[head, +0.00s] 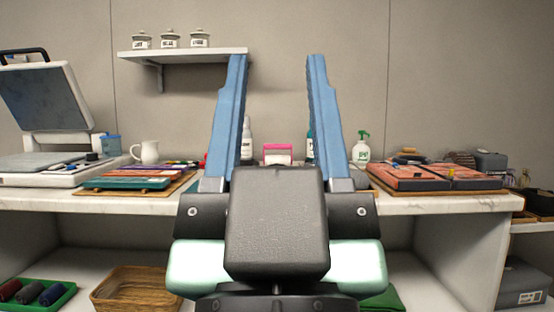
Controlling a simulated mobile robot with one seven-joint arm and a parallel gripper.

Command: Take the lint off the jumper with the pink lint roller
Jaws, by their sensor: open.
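My gripper (277,62) fills the middle of the head view, with its two blue fingers pointing up and wide apart. It is open, with nothing touching the fingers. A pink item (278,148) with a pale part below it shows between the fingers, farther back on the counter. It looks like the pink lint roller, but its lower part is hidden behind my gripper's dark body. No jumper can be made out; my gripper hides the middle of the counter.
The pale counter (100,202) carries a heat press (40,110) at left, a white jug (146,152), stacked trays at both sides, and a spray bottle (361,150). A wall shelf (185,54) holds jars. Below are a wicker basket (135,290) and a green tray (62,302).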

